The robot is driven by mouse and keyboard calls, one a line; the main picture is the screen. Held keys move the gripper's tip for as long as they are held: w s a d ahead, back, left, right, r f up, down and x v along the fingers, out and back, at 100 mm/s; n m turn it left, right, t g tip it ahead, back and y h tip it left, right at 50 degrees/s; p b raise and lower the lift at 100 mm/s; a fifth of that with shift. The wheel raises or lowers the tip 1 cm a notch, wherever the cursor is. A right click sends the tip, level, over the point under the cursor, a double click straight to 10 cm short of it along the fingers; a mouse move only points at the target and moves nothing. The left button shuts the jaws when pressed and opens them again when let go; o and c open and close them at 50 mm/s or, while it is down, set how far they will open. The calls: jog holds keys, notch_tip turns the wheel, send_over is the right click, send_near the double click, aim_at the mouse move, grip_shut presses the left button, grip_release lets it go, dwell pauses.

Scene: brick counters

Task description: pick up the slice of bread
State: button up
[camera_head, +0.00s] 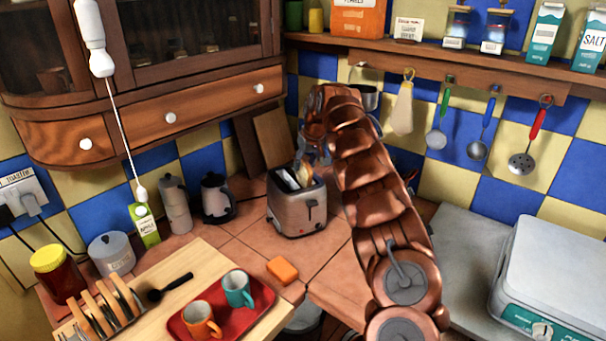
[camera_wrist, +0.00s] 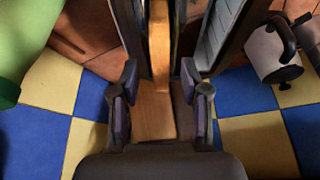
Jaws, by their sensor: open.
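The slice of bread (camera_wrist: 160,42) is seen nearly edge-on in the wrist view, a tan upright strip at top centre. In the head view, its tan edge (camera_head: 304,175) shows at the top of the silver toaster (camera_head: 298,217), partly hidden by my gripper. My gripper (camera_head: 316,156) is above the toaster, mostly hidden by my arm. In the wrist view my gripper (camera_wrist: 160,76) is open, with one finger on each side of the strip. I cannot tell whether either finger touches the bread.
An orange sponge (camera_head: 283,270) and a red tray (camera_head: 262,299) with two mugs are in front. A kitchen scale (camera_head: 555,280) stands at right.

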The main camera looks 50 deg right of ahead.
jog(key=shift+p+x, duration=0.3)
jog(key=shift+x, duration=0.7)
jog(key=shift+c, duration=0.2)
grip_shut()
